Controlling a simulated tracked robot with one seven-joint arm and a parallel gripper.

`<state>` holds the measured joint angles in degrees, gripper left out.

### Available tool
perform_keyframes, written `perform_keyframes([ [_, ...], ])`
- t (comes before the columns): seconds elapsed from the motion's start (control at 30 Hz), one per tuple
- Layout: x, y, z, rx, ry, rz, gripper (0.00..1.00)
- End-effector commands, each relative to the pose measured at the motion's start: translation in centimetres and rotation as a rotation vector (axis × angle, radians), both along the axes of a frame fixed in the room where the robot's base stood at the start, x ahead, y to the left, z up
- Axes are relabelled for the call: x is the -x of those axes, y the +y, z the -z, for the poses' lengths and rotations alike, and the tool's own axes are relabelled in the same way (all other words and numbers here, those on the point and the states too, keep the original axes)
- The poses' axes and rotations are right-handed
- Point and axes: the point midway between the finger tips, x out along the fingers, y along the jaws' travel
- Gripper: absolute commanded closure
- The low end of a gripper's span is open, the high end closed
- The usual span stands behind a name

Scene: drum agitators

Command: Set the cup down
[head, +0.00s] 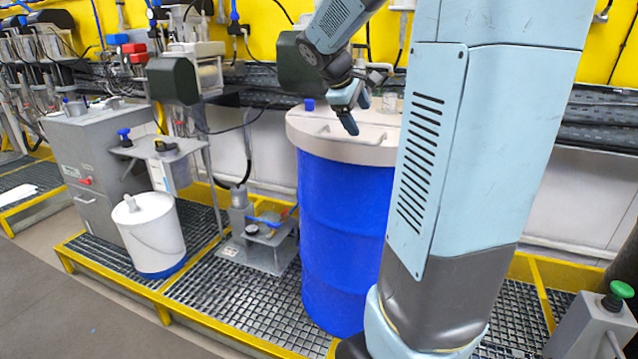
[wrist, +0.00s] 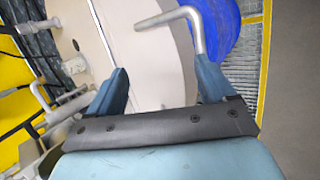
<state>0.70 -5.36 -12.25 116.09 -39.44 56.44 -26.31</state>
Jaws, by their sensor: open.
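My gripper (head: 356,111) is above the pale lid of the blue drum in the head view, fingers pointing down. In the wrist view my gripper (wrist: 163,76) is open, with nothing between its fingers. A small greyish, see-through object (head: 389,102) stands on the lid just right of the gripper in the head view. It may be the cup, but it is too small and partly hidden to be sure. No cup is clear in the wrist view.
The blue drum (head: 340,230) has a pale lid (head: 300,122). A bent metal rod (wrist: 190,18) reaches over the lid close to the right finger in the wrist view. A white bucket (head: 150,235) stands on the grating at left. A grey valve stand (head: 265,245) is beside the drum.

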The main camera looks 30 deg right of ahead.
Motion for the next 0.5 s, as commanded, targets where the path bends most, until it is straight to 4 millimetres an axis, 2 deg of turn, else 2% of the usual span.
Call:
perform_keyframes([
  [0.03,1.3,1.2,-0.2,-0.039,-0.035,0.014,0.17],
  [0.23,6.1,6.4,0.0,-0.213,-0.166,0.089,0.17],
  [0.5,13.1,13.5,1.1,-0.456,-0.320,0.204,0.17],
])
